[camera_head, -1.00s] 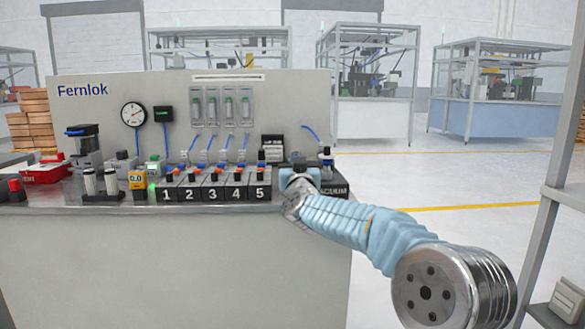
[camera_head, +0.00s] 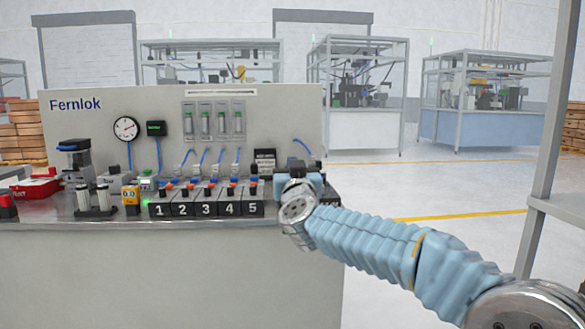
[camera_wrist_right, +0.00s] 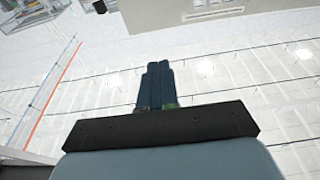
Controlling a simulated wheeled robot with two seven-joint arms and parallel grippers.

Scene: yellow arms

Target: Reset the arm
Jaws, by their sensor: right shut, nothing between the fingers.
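My right arm, in a light blue sleeve (camera_head: 375,245), reaches in from the lower right of the head view. Its silver wrist (camera_head: 297,207) is in front of the right end of the bench. The right gripper (camera_head: 299,166) is small and partly hidden by the wrist there. In the right wrist view the dark fingers of the right gripper (camera_wrist_right: 158,70) lie side by side, shut, with nothing between them. My left gripper is not in view.
The grey Fernlok bench (camera_head: 170,270) carries numbered black blocks (camera_head: 205,208), a gauge (camera_head: 125,129) and a red tray (camera_head: 35,188). A grey rack (camera_head: 548,190) stands at the right edge. Open floor (camera_head: 440,180) lies between them.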

